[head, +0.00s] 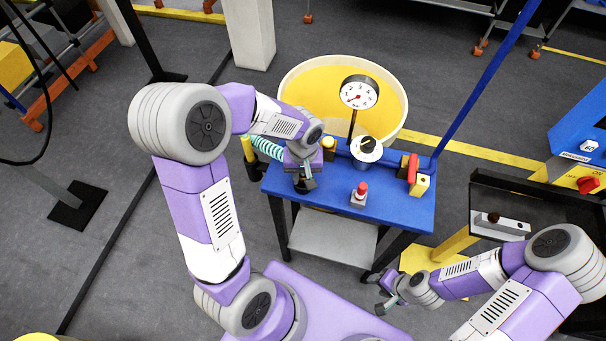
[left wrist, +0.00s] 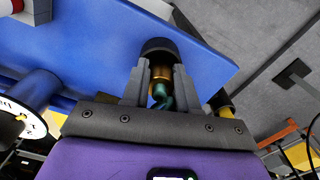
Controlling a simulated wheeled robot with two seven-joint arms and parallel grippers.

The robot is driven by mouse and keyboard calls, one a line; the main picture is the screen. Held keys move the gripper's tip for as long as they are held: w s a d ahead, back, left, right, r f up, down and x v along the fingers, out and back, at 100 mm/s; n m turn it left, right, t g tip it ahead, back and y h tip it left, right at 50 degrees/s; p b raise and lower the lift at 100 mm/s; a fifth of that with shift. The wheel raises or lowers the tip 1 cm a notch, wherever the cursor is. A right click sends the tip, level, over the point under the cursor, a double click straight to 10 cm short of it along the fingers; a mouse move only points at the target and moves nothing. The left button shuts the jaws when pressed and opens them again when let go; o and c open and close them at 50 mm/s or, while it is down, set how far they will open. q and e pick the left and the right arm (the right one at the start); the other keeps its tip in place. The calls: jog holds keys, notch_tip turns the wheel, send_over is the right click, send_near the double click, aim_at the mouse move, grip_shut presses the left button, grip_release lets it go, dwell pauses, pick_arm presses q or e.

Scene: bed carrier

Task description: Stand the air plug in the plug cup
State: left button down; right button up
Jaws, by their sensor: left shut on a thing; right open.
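My left gripper (head: 305,184) is over the left end of the blue table and points down. In the left wrist view its fingers (left wrist: 160,88) are shut on the air plug (left wrist: 160,74), a brass piece with a teal part behind it. A dark round cup, seemingly the plug cup (left wrist: 158,46), is right at the fingertips, in line with the plug. I cannot tell whether the plug's end is inside it or only in front of it. In the head view the gripper hides the plug. My right gripper (head: 386,302) is open and empty, low in front of the table.
A yellow tub (head: 300,90) stands behind.

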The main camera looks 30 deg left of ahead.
pick_arm(q)
jog(key=c, duration=0.8)
grip_release()
jog(key=shift+d+r+p, duration=0.1)
jog(key=shift+r+p, duration=0.65)
jog(key=shift+r, duration=3.05)
